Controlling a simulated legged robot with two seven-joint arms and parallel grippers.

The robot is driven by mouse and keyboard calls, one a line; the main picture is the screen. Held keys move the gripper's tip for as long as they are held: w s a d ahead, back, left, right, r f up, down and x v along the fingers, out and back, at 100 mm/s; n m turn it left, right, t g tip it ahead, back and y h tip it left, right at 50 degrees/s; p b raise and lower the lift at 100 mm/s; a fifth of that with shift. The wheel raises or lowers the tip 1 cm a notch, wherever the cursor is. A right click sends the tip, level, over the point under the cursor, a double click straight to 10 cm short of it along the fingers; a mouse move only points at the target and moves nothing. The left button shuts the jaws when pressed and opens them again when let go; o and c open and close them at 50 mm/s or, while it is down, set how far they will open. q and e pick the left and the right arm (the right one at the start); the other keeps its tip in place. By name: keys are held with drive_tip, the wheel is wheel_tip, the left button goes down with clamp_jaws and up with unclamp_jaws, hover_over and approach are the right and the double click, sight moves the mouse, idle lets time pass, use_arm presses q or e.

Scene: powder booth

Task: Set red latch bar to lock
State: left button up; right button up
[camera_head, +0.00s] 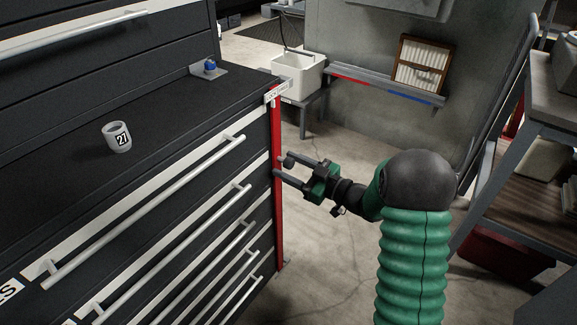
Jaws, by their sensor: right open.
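The red latch bar (277,215) stands upright along the right front corner of the black drawer cabinet. A small white label (277,93) with print too small to read sits at its top. My right gripper (279,167) is beside the bar at its upper part, with its two fingers pointing left toward it. The fingers are apart, one above the other, and their tips are at or very near the bar; I cannot tell whether they touch it. Nothing shows held between them. My left gripper is not in view.
The black cabinet (60,165) has several drawers with long silver handles. A white bin (297,78) is behind the bar. A shelved bench (540,128) stands at right. Open concrete floor lies around my right arm.

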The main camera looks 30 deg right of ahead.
drive_tip(key=p+v, duration=0.4)
drive_tip(key=v, duration=1.2)
drive_tip(key=shift+s, duration=0.35)
